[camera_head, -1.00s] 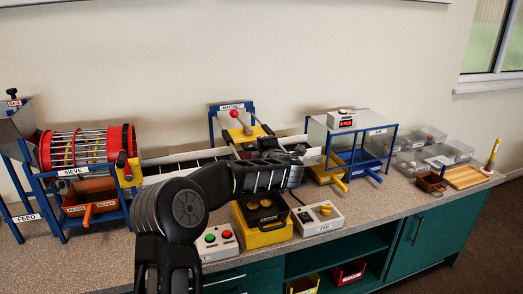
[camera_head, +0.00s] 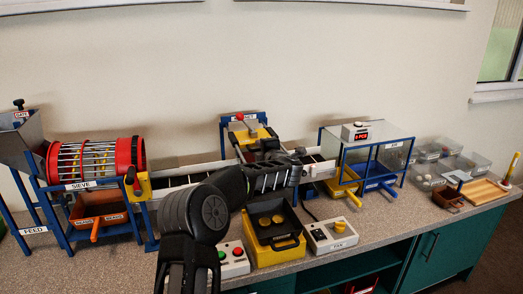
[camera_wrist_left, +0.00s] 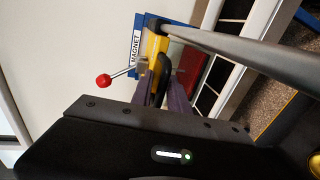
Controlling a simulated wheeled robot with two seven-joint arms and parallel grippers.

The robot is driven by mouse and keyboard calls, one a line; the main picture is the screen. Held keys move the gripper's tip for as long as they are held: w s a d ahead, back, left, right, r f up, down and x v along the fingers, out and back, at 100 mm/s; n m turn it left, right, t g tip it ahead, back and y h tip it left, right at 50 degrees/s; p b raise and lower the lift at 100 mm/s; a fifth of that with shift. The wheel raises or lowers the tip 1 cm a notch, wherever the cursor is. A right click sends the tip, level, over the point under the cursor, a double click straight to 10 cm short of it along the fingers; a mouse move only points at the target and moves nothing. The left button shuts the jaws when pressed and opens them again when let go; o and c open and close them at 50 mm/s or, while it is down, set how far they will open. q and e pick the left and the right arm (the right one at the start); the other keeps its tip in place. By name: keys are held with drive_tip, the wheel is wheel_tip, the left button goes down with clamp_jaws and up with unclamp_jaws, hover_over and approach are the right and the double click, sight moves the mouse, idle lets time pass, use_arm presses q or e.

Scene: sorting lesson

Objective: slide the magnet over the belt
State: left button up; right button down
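The magnet unit (camera_head: 229,131) is a blue frame with a MAGNET label, standing behind the belt (camera_head: 184,180). It has a yellow slide and a lever with a red ball (camera_head: 240,116). In the left wrist view the yellow part (camera_wrist_left: 155,45), a black arched handle (camera_wrist_left: 164,75) and the red ball (camera_wrist_left: 103,80) show. My left gripper (camera_head: 265,147) reaches over the belt to the magnet's front. In the wrist view its fingers (camera_wrist_left: 160,82) stand on either side of the black handle, seemingly with a gap; contact is unclear. The arm hides part of the belt.
The red sieve drum (camera_head: 95,160) stands at left. The clear-sided blue frame with a red display (camera_head: 361,135) stands right of the magnet. A yellow box with a black tray (camera_head: 272,252) and the fan control box (camera_head: 330,235) sit in front of the belt, close to my arm.

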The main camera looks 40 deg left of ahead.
use_arm(q)
drive_tip(key=shift+o, duration=1)
drive_tip(key=shift+d, duration=0.1)
drive_tip(key=b+v, duration=0.1)
drive_tip(key=v, duration=0.6)
drive_tip(key=shift+s+d, duration=0.25)
drive_tip(key=shift+r, duration=0.1)
